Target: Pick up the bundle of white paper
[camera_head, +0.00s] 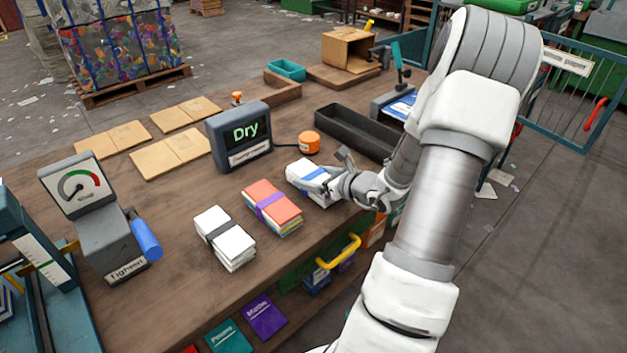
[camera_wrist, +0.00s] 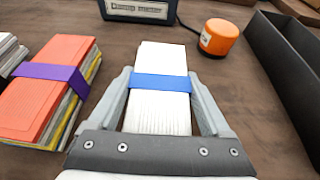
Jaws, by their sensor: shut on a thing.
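A white paper bundle with a blue band (camera_head: 303,170) is at the right end of a row of bundles on the brown table. My gripper (camera_head: 338,178) is shut on it from the near right side. In the wrist view the white bundle (camera_wrist: 160,110) lies between the two grey fingers, with the blue band across it near the fingertips. I cannot tell whether it is clear of the table. Another white bundle with a dark band (camera_head: 225,238) lies at the left end of the row.
An orange-topped bundle with a purple band (camera_head: 272,205) lies between the white ones. Behind stand a "Dry" display (camera_head: 240,136), an orange puck (camera_head: 309,142) and a long black tray (camera_head: 357,132). A gauge stand (camera_head: 85,215) is at left.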

